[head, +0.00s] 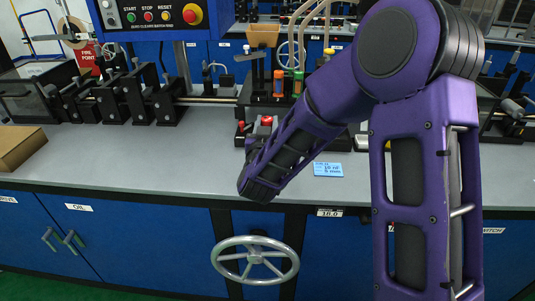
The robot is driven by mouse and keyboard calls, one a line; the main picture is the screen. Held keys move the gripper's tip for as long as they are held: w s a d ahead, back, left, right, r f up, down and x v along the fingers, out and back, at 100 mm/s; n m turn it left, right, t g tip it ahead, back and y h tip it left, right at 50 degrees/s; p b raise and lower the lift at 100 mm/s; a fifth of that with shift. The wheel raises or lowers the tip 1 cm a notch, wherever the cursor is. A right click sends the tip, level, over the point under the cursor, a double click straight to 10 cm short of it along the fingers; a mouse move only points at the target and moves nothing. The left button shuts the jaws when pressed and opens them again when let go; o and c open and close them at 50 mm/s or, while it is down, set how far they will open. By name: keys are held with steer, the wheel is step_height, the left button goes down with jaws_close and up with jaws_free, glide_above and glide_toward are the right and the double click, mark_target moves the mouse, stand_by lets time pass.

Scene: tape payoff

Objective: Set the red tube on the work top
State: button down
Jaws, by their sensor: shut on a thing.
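My purple arm crosses the right half of the head view, and its dark lower end is over the front edge of the grey work top (150,160). I cannot make out my gripper's fingers; my own arm hides that spot. A small red thing (267,120) shows just past the arm, above the work top. I cannot tell if it is the red tube or what holds it. An orange tube (279,83) and a green-topped tube (298,83) stand upright behind it.
Black roller fixtures (140,95) stand at the left, below a blue control box (160,18). A cardboard box (18,148) is at the left front. A blue note (328,169) lies right of the arm's end. A handwheel (255,260) is below. The left-middle work top is clear.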

steer(key=shift+s+f+b, duration=0.1)
steer(key=shift+f+b, duration=0.4)
steer(key=shift+f, duration=3.1)
steer(key=shift+f, duration=0.2)
steer(key=c, duration=0.5)
jaws_free()
steer(key=shift+r, duration=0.25)
steer(key=s, duration=1.2)
steer(key=shift+a, duration=0.2)
steer(key=shift+f, duration=0.1)
